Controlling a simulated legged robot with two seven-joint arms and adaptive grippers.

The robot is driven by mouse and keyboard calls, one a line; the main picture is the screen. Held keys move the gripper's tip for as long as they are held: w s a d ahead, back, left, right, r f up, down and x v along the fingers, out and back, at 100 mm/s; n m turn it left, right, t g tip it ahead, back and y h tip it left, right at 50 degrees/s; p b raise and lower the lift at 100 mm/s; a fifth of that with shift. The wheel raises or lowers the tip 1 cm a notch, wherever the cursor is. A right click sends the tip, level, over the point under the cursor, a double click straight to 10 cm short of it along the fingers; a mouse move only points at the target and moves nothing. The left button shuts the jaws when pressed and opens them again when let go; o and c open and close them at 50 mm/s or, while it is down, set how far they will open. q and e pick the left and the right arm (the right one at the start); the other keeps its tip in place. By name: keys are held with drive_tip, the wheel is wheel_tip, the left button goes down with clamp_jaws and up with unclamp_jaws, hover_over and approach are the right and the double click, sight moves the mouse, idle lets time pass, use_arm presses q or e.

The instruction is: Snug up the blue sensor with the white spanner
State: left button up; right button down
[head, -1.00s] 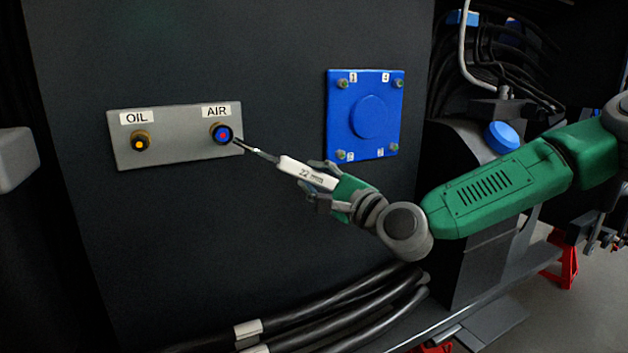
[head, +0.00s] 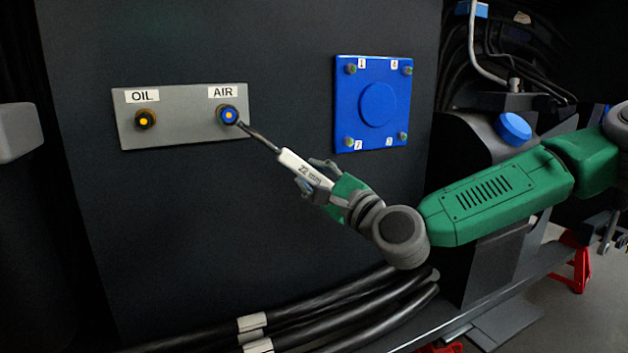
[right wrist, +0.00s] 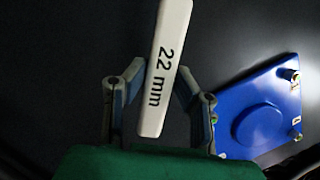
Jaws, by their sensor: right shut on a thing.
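The blue sensor (head: 228,115) sits under the AIR label on a grey plate (head: 185,132), and its centre looks orange. The white spanner (head: 300,168) has a white handle marked 22 mm and a dark metal shaft. The shaft's end meets the lower right edge of the blue sensor in the head view; I cannot tell how fully it is seated. My right gripper (head: 314,175) is shut on the handle. In the right wrist view the handle (right wrist: 163,75) stands between the fingers, and the spanner's head is out of frame. My left gripper is not in view.
A dark sensor with a yellow centre (head: 145,119) sits under the OIL label. A blue square cover (head: 377,104) with corner bolts is right of the plate. Thick black hoses (head: 340,318) run below. The dark panel between is clear.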

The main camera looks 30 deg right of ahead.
drive_tip(key=shift+r, duration=0.1)
drive_tip(key=a+f+m+b, duration=0.2)
drive_tip(key=shift+a+f+t+h+b, duration=0.1)
drive_tip(key=shift+t+h+b, duration=0.2)
drive_tip(key=shift+b, duration=0.1)
idle(0.4)
